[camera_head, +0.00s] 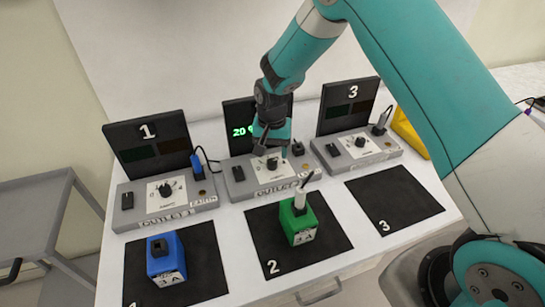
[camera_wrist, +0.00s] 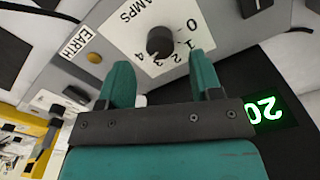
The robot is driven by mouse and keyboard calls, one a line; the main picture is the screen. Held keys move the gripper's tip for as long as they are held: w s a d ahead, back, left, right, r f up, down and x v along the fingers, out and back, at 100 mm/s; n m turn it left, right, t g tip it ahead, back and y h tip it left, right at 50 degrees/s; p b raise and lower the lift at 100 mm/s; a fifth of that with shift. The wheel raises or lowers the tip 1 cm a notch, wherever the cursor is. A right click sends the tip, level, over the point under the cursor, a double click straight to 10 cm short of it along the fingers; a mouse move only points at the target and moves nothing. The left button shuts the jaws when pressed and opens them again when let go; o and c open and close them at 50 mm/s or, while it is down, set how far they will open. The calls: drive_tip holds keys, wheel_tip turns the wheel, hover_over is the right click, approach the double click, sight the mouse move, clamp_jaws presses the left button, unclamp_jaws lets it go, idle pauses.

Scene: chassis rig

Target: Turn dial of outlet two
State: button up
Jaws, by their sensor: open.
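Outlet two (camera_head: 250,186) is the grey middle box on the table, with a lit green "20" on the black panel (camera_head: 238,112) behind it. Its black dial (camera_wrist: 160,42) sits on a white plate marked AMPS, with a scale from 0 to 4, in the wrist view. My gripper (camera_wrist: 162,63) is open, its two teal fingers apart, with the dial a little beyond and between the tips. In the head view my gripper (camera_head: 270,150) is over outlet two and partly covers the dial plate. I cannot tell whether the fingers touch the dial.
Outlet one (camera_head: 205,200) with a blue plug (camera_head: 196,160) stands left, outlet three (camera_head: 375,155) right. A blue block (camera_head: 165,256) and a green block (camera_head: 298,225) stand on black mats in front. The third mat (camera_head: 394,197) is empty. A yellow object (camera_head: 408,133) lies far right.

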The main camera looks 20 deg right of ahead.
sight(272, 161)
drive_tip(key=shift+f, duration=2.1)
drive_tip(key=c, duration=0.9)
drive_tip(key=n+b, duration=0.1)
drive_tip(key=n, duration=0.2)
drive_tip(key=shift+n, duration=0.3)
drive_tip(key=shift+n+b, duration=0.55)
drive_tip(key=shift+n, duration=1.45)
